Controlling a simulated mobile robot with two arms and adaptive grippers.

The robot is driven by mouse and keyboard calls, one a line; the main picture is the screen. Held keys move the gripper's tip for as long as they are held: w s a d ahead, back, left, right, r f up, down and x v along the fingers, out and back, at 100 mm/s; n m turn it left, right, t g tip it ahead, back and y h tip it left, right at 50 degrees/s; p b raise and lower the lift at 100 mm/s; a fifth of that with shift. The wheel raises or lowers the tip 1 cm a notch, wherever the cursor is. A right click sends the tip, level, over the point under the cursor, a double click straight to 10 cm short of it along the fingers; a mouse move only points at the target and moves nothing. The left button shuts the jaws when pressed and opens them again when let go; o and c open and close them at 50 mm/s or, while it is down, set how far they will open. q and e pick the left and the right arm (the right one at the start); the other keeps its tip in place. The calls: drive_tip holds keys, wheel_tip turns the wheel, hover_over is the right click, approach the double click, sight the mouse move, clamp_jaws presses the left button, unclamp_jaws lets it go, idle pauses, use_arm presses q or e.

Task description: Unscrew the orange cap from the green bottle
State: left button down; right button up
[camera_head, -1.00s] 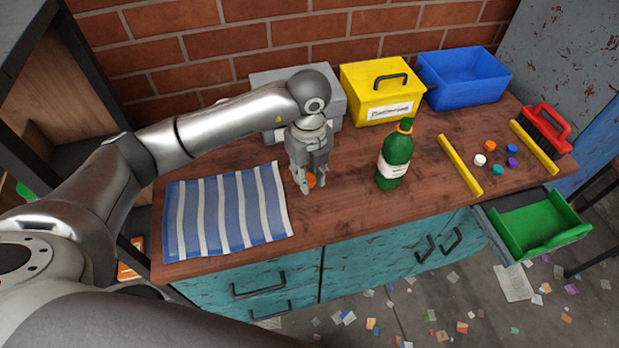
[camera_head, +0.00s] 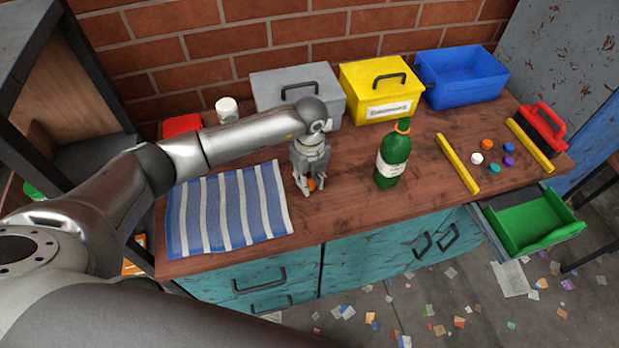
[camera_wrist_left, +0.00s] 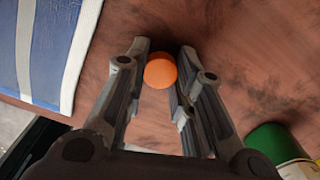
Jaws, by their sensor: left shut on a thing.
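The green bottle (camera_head: 393,160) stands upright on the wooden bench, with a white label and an orange band round its neck. Its green mouth shows above the band. Part of the bottle also shows at the lower right of the left wrist view (camera_wrist_left: 272,142). My left gripper (camera_head: 310,186) points down at the bench, left of the bottle and apart from it. It is shut on a round orange cap (camera_wrist_left: 160,71), which shows between the fingertips in both views. The cap is at or close above the bench top; I cannot tell if it touches.
A striped cloth (camera_head: 228,212) lies left of the gripper. A grey box (camera_head: 297,88), a yellow box (camera_head: 378,88) and a blue bin (camera_head: 462,76) stand behind. Yellow bars (camera_head: 457,164) flank several loose caps (camera_head: 487,144) at right, near a red-handled brush (camera_head: 543,125). Bench between gripper and bottle is clear.

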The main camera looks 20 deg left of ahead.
sight(309, 183)
use_arm(q)
drive_tip(key=shift+f, duration=0.1)
drive_tip(key=shift+f, duration=0.15)
drive_tip(key=c, duration=1.2)
unclamp_jaws()
drive_tip(key=shift+c, duration=0.2)
drive_tip(key=shift+r, duration=0.4)
wheel_tip(309, 183, up, 12)
drive_tip(key=b, duration=0.2)
drive_tip(key=shift+f, duration=0.15)
drive_tip(key=shift+s, duration=0.1)
